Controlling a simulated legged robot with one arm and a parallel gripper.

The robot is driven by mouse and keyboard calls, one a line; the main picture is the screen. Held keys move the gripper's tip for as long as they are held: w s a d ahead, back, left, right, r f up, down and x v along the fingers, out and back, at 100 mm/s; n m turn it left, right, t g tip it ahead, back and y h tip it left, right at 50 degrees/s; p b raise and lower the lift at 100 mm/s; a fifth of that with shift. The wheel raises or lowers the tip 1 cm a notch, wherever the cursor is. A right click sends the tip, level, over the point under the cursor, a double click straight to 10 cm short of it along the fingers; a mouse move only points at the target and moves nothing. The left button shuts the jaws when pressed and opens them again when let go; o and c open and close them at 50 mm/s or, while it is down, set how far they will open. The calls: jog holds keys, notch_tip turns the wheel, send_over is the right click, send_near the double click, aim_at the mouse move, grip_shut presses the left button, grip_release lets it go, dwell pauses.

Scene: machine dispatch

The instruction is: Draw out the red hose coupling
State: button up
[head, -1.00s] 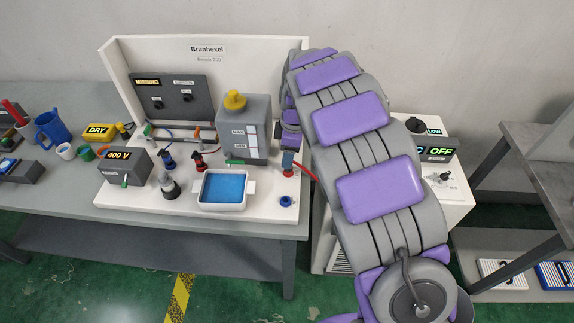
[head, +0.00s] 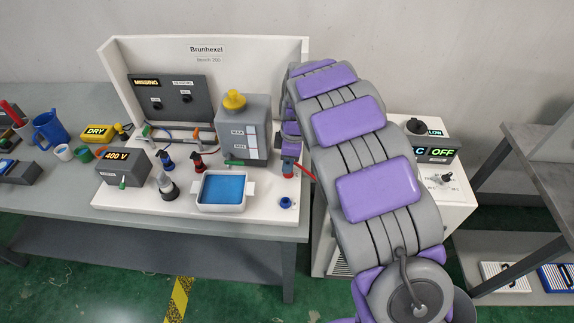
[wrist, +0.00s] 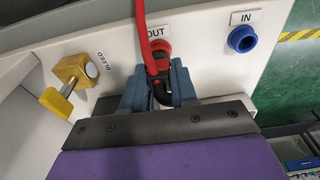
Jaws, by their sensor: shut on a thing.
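The red hose coupling (wrist: 156,70) sits between the blue fingers of my gripper (wrist: 158,88) in the wrist view. The fingers are shut on it. A red hose (wrist: 141,25) passes over it and up out of the picture. The red OUT port (wrist: 158,47) is directly beyond the coupling; I cannot tell if the two are still joined. In the head view, the red coupling area (head: 288,170) shows at the right of the white bench base (head: 255,208), with my gripper's purple and grey wrist just above it.
The blue IN port (wrist: 241,40) is right of OUT, and a yellow bleed valve (wrist: 70,75) is at left. A grey tank (head: 242,130) with a yellow cap and a basin of blue liquid (head: 223,190) stand nearby. A white cabinet (head: 445,195) stands at right.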

grip_shut()
jog(key=shift+r, duration=0.15)
jog(key=shift+r+p, duration=0.8)
jog(key=shift+r, duration=2.05)
jog(key=shift+r+p, duration=0.4)
jog(key=shift+r, duration=0.85)
